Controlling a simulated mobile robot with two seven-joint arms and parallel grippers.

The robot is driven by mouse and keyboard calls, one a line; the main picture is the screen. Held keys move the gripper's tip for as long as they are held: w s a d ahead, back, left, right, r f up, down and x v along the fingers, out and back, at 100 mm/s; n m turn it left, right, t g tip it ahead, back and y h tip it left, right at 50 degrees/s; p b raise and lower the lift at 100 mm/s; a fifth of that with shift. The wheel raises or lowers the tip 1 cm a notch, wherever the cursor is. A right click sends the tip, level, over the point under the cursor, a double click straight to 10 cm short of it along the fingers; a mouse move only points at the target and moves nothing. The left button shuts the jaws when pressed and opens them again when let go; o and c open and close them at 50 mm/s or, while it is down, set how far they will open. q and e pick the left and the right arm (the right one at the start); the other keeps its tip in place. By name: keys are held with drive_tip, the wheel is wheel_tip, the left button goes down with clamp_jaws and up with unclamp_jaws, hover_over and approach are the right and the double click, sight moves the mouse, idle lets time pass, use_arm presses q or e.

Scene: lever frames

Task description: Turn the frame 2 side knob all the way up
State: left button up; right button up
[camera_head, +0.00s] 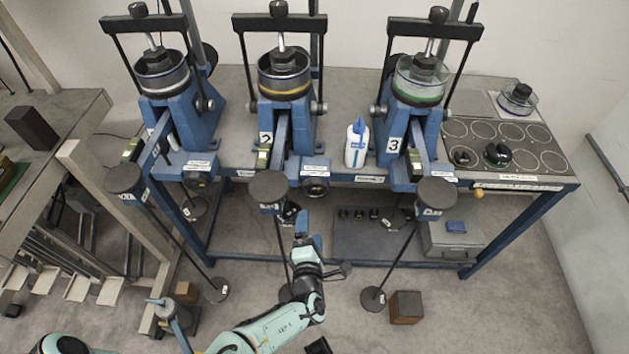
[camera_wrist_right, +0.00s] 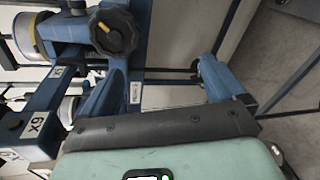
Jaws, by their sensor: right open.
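Frame 2 (camera_head: 286,125) is the blue middle lever frame on the bench, marked with a 2. Its side knob (camera_head: 316,187) appears to be the dark round knob at the bench's front edge, just right of the frame's front. My right gripper (camera_head: 306,235) is open and empty, below and in front of the bench edge, apart from the knob. Its blue fingers (camera_wrist_right: 163,80) stand wide apart in the wrist view. My left gripper is not seen.
Lever frames 1 (camera_head: 170,110) and 3 (camera_head: 412,120) flank frame 2. A white bottle (camera_head: 356,145) stands between frames 2 and 3. Round dark weight pans (camera_head: 268,187) on rods hang in front of the bench. A wooden block (camera_head: 406,307) lies on the floor at right.

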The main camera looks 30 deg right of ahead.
drive_tip(key=t+h, duration=0.2)
approach(315, 192)
drive_tip(key=shift+n, duration=0.3)
drive_tip(key=x, duration=1)
drive_tip(key=shift+d+r+p, duration=0.1)
drive_tip(key=shift+r+p, duration=0.05)
drive_tip(key=shift+p, duration=0.25)
drive_tip(key=shift+w+d, duration=0.15)
drive_tip(key=shift+w, duration=0.15)
drive_tip(key=shift+c, duration=0.9)
drive_tip(key=c, duration=1.2)
drive_tip(key=shift+w, duration=0.1)
